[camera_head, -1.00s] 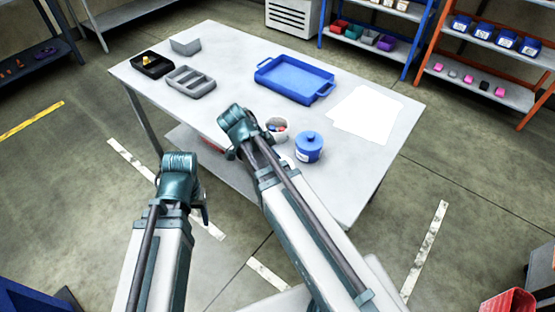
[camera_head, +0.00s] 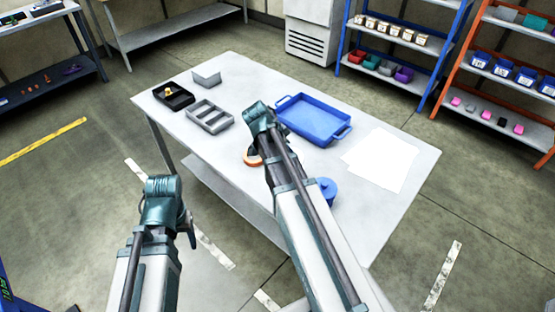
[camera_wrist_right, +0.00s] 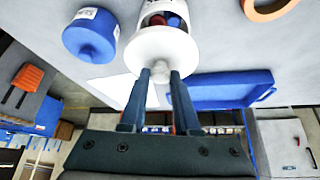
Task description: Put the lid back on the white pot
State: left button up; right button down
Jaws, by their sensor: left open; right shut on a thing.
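My right gripper (camera_wrist_right: 160,76) is shut on the knob of a white lid (camera_wrist_right: 150,47) in the right wrist view. The lid overlaps part of the white pot (camera_wrist_right: 149,8), whose open mouth shows red and blue things inside; I cannot tell whether lid and pot touch. In the head view my right arm hides the pot, the lid and the right fingertips. My left gripper (camera_head: 188,228) is open and empty, off the table's near left edge.
A blue lidded pot (camera_head: 328,190) stands close by, also in the right wrist view (camera_wrist_right: 90,38). An orange tape ring (camera_head: 251,158) lies nearby. Behind are a blue tray (camera_head: 314,121), a grey divided tray (camera_head: 210,117), a black tray (camera_head: 173,96) and white paper (camera_head: 381,159).

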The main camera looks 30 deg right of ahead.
jog(key=shift+w+d+r, duration=0.2)
jog(key=shift+d+r, duration=0.15)
jog(key=shift+d, duration=0.3)
jog(key=shift+f, duration=0.15)
notch_tip(320, 180, down, 6)
jog(key=b, duration=0.6)
jog(key=shift+f, duration=0.1)
jog(key=shift+f+b, duration=0.15)
jog(key=shift+b, duration=0.15)
dwell(1.2)
jog(key=shift+c, duration=0.4)
grip_release()
dwell(0.5)
